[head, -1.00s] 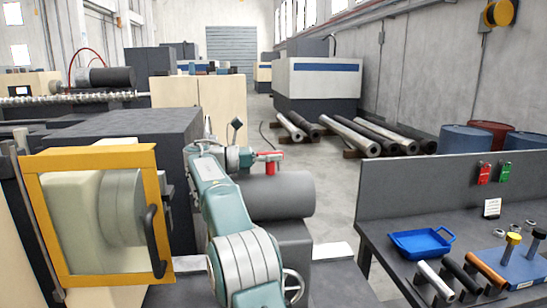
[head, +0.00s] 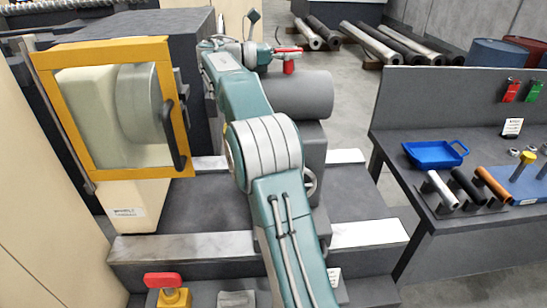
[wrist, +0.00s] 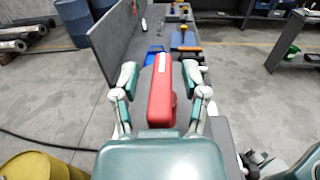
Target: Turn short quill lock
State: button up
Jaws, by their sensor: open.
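A red lever (head: 289,62) with a crosswise top stands above the grey tailstock barrel (head: 305,93) in the head view. In the wrist view a red lever (wrist: 161,95) lies lengthwise between the two fingers of my gripper (wrist: 160,76). The fingers are spread, with a gap on each side of it. My gripper (head: 273,52) is small at the far end of my arm in the head view, close beside the lever. A second red lever (head: 163,280) sits on a yellow block at the bottom left. No label shows which lever is the short quill lock.
A yellow-framed guard door (head: 185,100) with a black handle stands left of my arm. A handwheel (head: 311,182) is below the barrel. A bench on the right holds a blue tray (head: 436,154) and several cylinders. Clear floor lies between machine and bench.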

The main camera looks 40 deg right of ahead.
jog(key=n+t+h, duration=0.1)
jog(key=n+t, duration=0.2)
jog(key=t, duration=0.2)
jog(key=n+t, duration=0.3)
jog(key=t, duration=0.2)
jog(key=shift+w+n+h, duration=0.15)
jog(key=shift+n+h, duration=0.25)
jog(key=n+t+y, duration=0.1)
jog(key=n+t, duration=0.1)
jog(key=t, duration=0.1)
jog(key=n+t+y, duration=0.1)
jog(key=n+t, duration=0.1)
jog(key=t, duration=0.1)
jog(key=n+t+y, duration=0.1)
jog(key=n+t, duration=0.1)
jog(key=t, duration=0.1)
jog(key=shift+w+y, duration=0.25)
jog(key=shift+y, duration=0.05)
jog(key=v, duration=1.2)
jog(key=s+a+f+m+g+y, duration=0.4)
jog(key=s+a+f+m+y, duration=0.3)
jog(key=s+a+f+m, duration=0.4)
jog(key=shift+s+f+m+g, duration=0.3)
jog(key=shift+s+f+m, duration=1)
jog(key=shift+m, duration=2)
jog(key=shift+f, duration=0.1)
